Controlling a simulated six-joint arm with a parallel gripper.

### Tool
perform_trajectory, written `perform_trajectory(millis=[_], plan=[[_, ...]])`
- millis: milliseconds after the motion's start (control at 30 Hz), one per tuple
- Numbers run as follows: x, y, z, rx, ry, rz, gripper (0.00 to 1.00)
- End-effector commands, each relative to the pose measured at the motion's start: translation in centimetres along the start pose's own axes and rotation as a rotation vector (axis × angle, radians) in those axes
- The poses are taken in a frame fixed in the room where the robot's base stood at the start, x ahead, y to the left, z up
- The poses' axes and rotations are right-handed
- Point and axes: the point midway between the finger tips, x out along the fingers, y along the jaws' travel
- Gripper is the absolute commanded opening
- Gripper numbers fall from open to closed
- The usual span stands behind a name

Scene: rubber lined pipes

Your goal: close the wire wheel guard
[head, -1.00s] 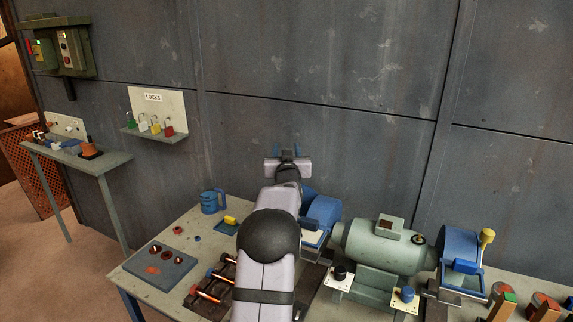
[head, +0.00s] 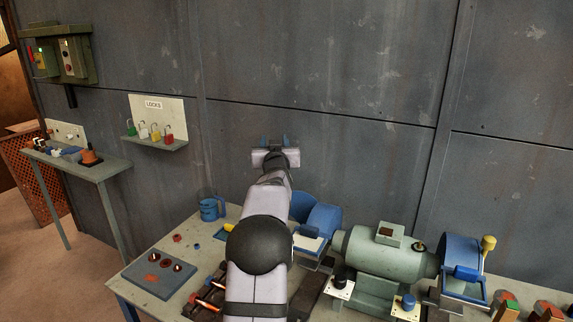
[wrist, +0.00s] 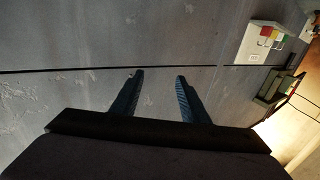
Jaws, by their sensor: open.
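A green bench grinder (head: 388,256) stands on the bench with a blue guard at each end. The left guard (head: 321,221) is beside my arm, which partly hides that end; a second blue piece (head: 302,205) shows behind it. The right guard (head: 461,254) has a yellow knob (head: 488,243) by it. I cannot tell which end carries the wire wheel, or how far either guard is shut. My gripper (head: 273,140) is open and empty, raised in front of the wall, above and left of the left guard. Its two fingers stand apart in the wrist view (wrist: 160,76).
The bench (head: 190,243) holds a blue mug (head: 210,209), a grey plate with round parts (head: 159,275) and a rack of rods (head: 207,296) left of my arm. A lock board (head: 155,117) hangs on the wall. Blocks (head: 507,310) lie at the right. Space above the bench is clear.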

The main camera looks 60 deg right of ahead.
Motion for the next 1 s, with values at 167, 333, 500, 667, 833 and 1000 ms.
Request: perform_trajectory(millis=[167,333,500,667,833,1000], plan=[[0.4,-9.8,1.0,0.001,-0.035,-0.131,0.41],[-1.0,-18.8,6.2,0.149,-0.139,-0.209,0.41],[-2.1,-20.9,8.7,0.352,-0.14,-0.157,0.41],[-2.9,-18.1,10.5,0.454,-0.085,-0.004,0.41],[-4.7,-10.9,12.2,0.445,-0.009,0.263,0.41],[-8.2,-3.9,12.9,0.306,0.026,0.554,0.41]])
